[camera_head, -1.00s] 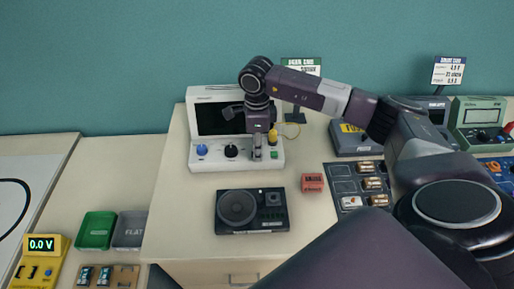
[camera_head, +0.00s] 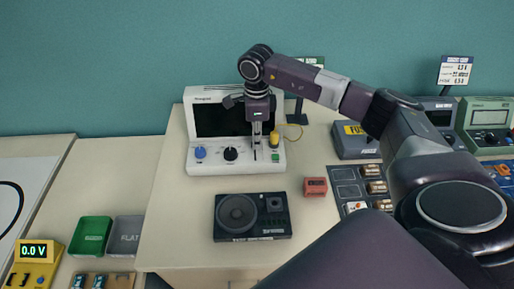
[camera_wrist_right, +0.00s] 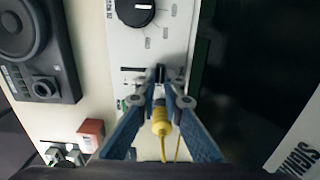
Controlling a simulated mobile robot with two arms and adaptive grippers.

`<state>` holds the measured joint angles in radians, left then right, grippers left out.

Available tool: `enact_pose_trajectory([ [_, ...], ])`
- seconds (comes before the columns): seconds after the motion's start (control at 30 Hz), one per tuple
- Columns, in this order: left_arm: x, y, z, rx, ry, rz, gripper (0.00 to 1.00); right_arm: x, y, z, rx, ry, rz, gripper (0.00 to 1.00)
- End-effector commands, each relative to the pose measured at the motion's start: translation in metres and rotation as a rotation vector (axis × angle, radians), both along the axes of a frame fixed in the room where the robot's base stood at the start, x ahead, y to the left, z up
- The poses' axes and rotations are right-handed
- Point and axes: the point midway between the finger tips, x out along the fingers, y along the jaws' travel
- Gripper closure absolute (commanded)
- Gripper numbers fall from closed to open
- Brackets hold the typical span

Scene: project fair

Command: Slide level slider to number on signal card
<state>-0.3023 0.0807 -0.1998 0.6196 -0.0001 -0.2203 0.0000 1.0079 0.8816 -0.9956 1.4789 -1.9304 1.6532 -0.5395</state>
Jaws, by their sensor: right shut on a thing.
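The white signal device (camera_head: 205,168) stands on the table with a dark screen, a blue knob, a black dial and a level slider slot. My right gripper (camera_head: 257,146) is over the slot, pointing down. In the right wrist view its fingertips (camera_wrist_right: 160,80) are closed on the small dark slider knob (camera_wrist_right: 160,72). Part of the slot (camera_wrist_right: 131,69) shows on the speaker side of the fingers. The signal card (camera_wrist_right: 298,160) shows partly at the wrist view's corner. In the head view the card (camera_head: 318,61) is mostly behind my arm; its number is unreadable. My left gripper is out of view.
A yellow plug with a cable (camera_wrist_right: 161,124) sits close beside the right fingers. A black speaker unit (camera_head: 252,217) and a red block (camera_head: 315,187) lie in front. A fuse box (camera_head: 352,140) and meters stand at right. Bare tabletop lies left of the speaker.

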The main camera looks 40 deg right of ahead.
Motion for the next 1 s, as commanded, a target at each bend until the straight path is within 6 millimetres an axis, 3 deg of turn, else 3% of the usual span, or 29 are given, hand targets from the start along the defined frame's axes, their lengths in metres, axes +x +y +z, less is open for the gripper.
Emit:
enact_pose_trajectory([
  [0.27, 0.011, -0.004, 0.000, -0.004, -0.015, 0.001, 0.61, 0.000, 0.001, -0.001, 0.002, 0.002, 0.002, 1.00],
  [0.3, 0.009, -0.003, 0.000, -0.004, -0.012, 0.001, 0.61, 0.001, 0.001, -0.001, 0.002, 0.002, 0.002, 0.88],
  [0.43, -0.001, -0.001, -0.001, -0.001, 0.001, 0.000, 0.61, 0.000, 0.001, -0.001, 0.002, 0.001, 0.001, 0.74],
  [0.77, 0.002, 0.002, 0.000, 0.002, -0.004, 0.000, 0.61, 0.001, 0.000, 0.002, 0.002, 0.000, 0.001, 0.74],
  [1.0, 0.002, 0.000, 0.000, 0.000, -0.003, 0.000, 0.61, 0.003, 0.001, 0.040, 0.003, -0.004, 0.001, 0.74],
])
